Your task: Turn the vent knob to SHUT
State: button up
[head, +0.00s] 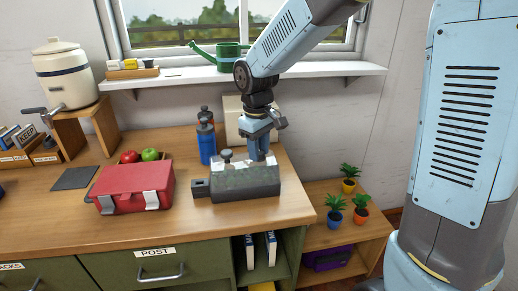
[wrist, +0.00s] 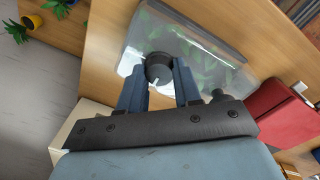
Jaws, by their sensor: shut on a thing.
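The tub (head: 245,185) is a dark grey box with a clear lid, standing on the wooden counter. In the wrist view, green leaves show through its clear lid (wrist: 205,50). A round dark knob (wrist: 158,66) with a white pointer mark sits on the lid. My gripper (head: 262,156) reaches down onto the lid's right part in the head view and hides the knob there. In the wrist view my gripper (wrist: 160,74) has one finger on each side of the knob and is shut on it. No SHUT marking can be read in either view.
A second dark cap (head: 226,155) stands on the tub's left part. A red box (head: 135,188) sits to the left, and a blue bottle (head: 207,143) and a pale board (head: 234,115) stand behind. Potted plants (head: 335,212) are on the lower shelf at right.

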dwell(0.5)
jog(key=o, duration=1)
jog(key=shift+o, duration=0.2)
jog(key=shift+r, duration=0.1)
notch_tip(320, 180, up, 14)
jog(key=shift+s+a+f, duration=0.2)
jog(key=shift+s+f, duration=0.05)
jog(key=s+d+m+t, duration=0.5)
jog(key=s+d+m, duration=0.4)
jog(key=s+d, duration=0.9)
jog(key=d, duration=0.3)
jog(key=shift+d+f, duration=0.2)
jog(key=shift+d, duration=0.1)
